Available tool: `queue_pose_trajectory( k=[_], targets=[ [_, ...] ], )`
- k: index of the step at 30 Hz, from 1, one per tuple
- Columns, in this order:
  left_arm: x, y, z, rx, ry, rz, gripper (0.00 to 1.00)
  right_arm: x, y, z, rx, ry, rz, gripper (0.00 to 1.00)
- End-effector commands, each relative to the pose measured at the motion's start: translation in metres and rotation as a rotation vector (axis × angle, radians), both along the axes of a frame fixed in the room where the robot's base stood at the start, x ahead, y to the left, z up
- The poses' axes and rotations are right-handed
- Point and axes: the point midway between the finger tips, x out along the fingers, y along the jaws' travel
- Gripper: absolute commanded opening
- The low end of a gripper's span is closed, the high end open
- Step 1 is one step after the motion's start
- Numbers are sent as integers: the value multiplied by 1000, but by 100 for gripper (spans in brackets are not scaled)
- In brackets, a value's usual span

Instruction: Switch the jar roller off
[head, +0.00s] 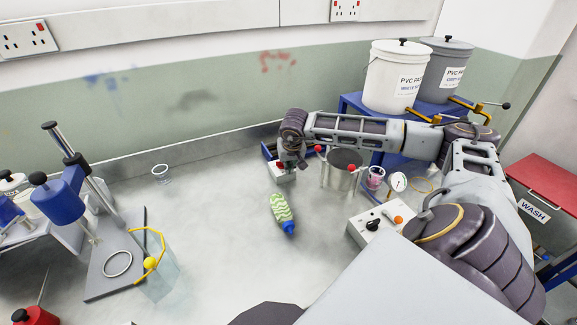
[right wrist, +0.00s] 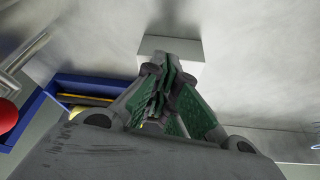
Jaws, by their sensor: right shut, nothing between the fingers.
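My right gripper (head: 289,163) points down at the back of the bench, and its fingers are shut and empty. In the right wrist view its closed green-padded fingers (right wrist: 168,65) lie over a small white box (right wrist: 170,45). The same white box (head: 283,175), with a red part on it, shows right under the gripper in the head view. I cannot tell whether the fingertips touch it. A blue-edged unit (head: 268,151) stands just behind the gripper, partly hidden; it also shows in the right wrist view (right wrist: 65,82). I cannot tell for certain which unit is the jar roller. My left gripper is not in view.
A steel pot (head: 342,170) with red-knobbed clamps stands close right of the gripper. A green-white bottle (head: 282,212) lies in front. A stand (head: 115,255) is at left. The middle bench is mostly clear.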

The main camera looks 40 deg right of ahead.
Motion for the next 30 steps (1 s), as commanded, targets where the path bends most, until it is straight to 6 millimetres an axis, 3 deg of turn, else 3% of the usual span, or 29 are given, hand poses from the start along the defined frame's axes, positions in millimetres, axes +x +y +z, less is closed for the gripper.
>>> queue_pose_trajectory(
  k=[30],
  targets=[
    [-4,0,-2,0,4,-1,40,8,5,0,1,0,0,0]
  ],
)
